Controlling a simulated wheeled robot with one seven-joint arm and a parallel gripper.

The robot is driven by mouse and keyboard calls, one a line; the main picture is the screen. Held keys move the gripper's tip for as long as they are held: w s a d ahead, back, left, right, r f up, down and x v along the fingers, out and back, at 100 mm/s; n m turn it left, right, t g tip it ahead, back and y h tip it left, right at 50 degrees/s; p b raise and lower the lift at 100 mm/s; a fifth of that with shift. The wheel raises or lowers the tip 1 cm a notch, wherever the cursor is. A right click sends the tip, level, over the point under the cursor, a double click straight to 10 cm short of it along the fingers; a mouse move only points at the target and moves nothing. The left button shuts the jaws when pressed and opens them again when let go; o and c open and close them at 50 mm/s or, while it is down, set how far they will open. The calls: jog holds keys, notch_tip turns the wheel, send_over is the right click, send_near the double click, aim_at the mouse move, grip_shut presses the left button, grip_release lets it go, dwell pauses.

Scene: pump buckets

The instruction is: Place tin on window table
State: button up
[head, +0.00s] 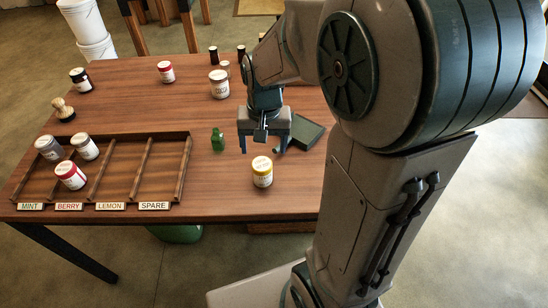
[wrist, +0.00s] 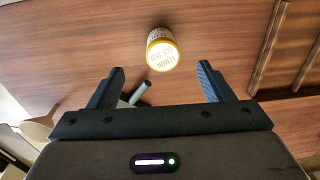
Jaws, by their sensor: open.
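A white tin with a yellow lid (head: 262,173) stands upright near the front edge of the wooden table (head: 130,117). My gripper (head: 263,150) is open and empty, above the table beside this tin. In the wrist view the yellow-rimmed tin (wrist: 162,50) lies ahead, roughly between the two fingers (wrist: 161,75) and past their tips, apart from both. I cannot tell which table is the window table.
The divided tray (head: 168,182) has labels MINT, BERRY, LEMON and SPARE. A green bottle (head: 218,141) and a dark green flat object (head: 302,133) flank my gripper. More jars (head: 219,84), (head: 166,72) and a wooden stamp (head: 63,110) stand farther back. White buckets (head: 88,28) are behind the table.

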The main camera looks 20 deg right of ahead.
jog(key=s+r+n+t, duration=0.2)
jog(key=s+r, duration=0.3)
jog(key=s, duration=0.6)
jog(key=shift+r+n, duration=0.3)
jog(key=shift+n, duration=0.4)
jog(key=shift+a, duration=0.1)
